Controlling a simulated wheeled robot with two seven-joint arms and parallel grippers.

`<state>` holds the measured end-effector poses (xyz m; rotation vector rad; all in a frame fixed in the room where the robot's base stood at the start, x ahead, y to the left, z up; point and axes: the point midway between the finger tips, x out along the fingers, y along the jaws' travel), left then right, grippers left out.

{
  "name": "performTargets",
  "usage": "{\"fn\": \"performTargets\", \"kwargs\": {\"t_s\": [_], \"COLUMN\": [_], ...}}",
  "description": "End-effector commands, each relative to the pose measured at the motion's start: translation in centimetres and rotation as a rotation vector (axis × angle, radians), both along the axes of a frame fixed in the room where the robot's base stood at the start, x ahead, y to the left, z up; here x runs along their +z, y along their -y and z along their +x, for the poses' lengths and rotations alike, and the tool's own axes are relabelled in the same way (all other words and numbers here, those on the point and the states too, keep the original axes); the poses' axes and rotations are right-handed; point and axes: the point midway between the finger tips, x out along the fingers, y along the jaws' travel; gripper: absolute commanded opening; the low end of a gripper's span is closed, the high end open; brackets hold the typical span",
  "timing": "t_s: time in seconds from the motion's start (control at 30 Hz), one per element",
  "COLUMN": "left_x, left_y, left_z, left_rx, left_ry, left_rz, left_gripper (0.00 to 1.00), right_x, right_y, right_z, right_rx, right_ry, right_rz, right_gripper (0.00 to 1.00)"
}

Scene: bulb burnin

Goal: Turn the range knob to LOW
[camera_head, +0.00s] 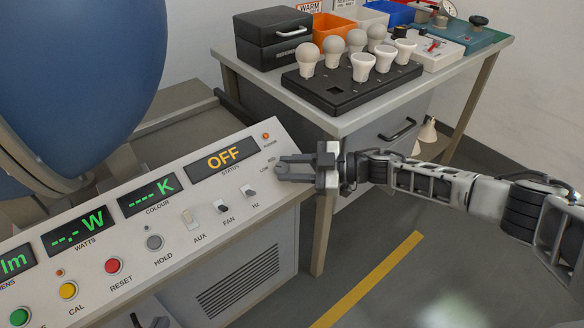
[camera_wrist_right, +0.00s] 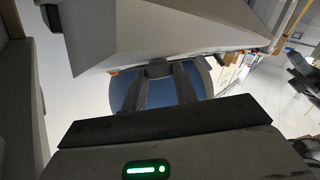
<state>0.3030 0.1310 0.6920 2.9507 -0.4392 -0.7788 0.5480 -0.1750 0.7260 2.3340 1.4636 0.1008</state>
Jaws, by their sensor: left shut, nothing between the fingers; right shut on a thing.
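The grey test panel (camera_head: 180,235) slopes across the left of the head view, with OFF on its STATUS display (camera_head: 222,158). My right gripper (camera_head: 284,168) reaches in from the right to the panel's right end, beside small lettering. It is shut on a small grey knob, which it hides in the head view. In the right wrist view the knob (camera_wrist_right: 158,70) shows between the fingertips (camera_wrist_right: 160,78), against the panel's underside edge. The knob's pointer cannot be read. My left gripper (camera_head: 148,320) shows only as dark tips at the bottom edge, apart from the panel controls.
AUX (camera_head: 190,218), FAN (camera_head: 222,207) and Hz (camera_head: 250,191) switches sit left of my right gripper. A blue sphere (camera_head: 80,80) stands behind the panel. A bench (camera_head: 350,120) behind holds a black bulb tray (camera_head: 335,90).

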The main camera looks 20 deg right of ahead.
Motion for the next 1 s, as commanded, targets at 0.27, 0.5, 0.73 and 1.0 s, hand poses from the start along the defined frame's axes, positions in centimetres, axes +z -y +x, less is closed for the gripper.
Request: {"fn": "performTargets", "kwargs": {"t_s": [0.27, 0.5, 0.73, 1.0], "left_x": [0.2, 0.3, 0.5, 0.3], "left_y": [0.0, 0.0, 0.0, -0.1], "left_z": [0.2, 0.2, 0.2, 0.2], "left_rx": [0.0, 0.0, 0.0, 0.001], "left_ry": [0.005, 0.007, 0.006, 0.003], "left_rz": [0.0, 0.0, -0.001, 0.001], "left_gripper": [0.0, 0.0, 0.0, 0.0], "right_x": [0.0, 0.1, 0.6, 1.5], "right_y": [0.0, 0.5, 4.2, 9.9], "right_z": [0.0, -0.2, -2.1, -5.1], "right_rx": [0.001, -0.001, -0.003, -0.002], "right_ry": [0.002, 0.001, 0.0, 0.0], "right_rz": [0.0, -0.001, -0.004, -0.004], "right_gripper": [0.51, 0.51, 0.51, 0.51]}}
